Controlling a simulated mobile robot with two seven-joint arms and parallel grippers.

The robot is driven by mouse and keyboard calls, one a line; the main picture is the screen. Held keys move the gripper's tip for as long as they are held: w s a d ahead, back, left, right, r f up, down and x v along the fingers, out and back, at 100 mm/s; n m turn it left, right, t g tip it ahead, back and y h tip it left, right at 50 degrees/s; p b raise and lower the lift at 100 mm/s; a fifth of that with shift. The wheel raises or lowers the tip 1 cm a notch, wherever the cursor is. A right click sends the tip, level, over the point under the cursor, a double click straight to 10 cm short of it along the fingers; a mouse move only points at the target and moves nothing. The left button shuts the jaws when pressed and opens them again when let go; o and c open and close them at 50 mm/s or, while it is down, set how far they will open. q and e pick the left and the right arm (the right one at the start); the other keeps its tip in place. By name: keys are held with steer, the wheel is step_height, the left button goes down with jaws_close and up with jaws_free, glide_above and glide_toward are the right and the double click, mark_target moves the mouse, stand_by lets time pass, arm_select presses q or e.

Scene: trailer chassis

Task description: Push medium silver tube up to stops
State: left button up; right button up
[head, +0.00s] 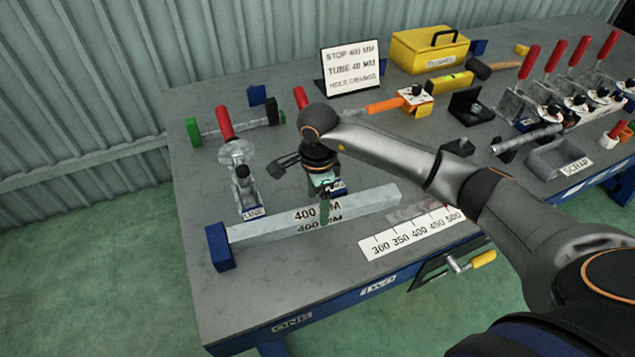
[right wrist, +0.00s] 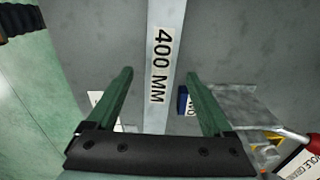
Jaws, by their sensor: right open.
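The silver tube (head: 370,203), a square bar labelled 400 MM, lies along the front of the bench. Its left end is at a blue block (head: 219,247); I cannot tell whether they touch. In the right wrist view the tube (right wrist: 160,120) runs between my right gripper's green fingers. My right gripper (head: 325,205) is open, pointing down over the tube's middle, with a gap on each side. A small blue block (right wrist: 182,100) sits beside the tube, seemingly with a narrow gap. My left gripper is not in view.
A clamp with a red handle (head: 225,125) stands behind the tube, by a label ONE (head: 254,213). A ruler plate (head: 415,232) lies in front, right. A sign (head: 350,70), yellow toolbox (head: 429,48) and scrap tray (head: 560,158) stand farther back or right.

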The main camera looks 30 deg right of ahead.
mark_target(312, 209)
steer(key=shift+f, duration=2)
jaws_close()
steer(key=shift+n, duration=0.5)
steer(key=shift+a+b, duration=0.25)
steer(key=shift+b, duration=0.15)
steer(key=shift+w+a+b, duration=0.15)
steer(key=shift+w+b, duration=0.4)
steer(key=shift+b, duration=0.05)
stand_by(0.4)
steer(key=shift+r, duration=0.1)
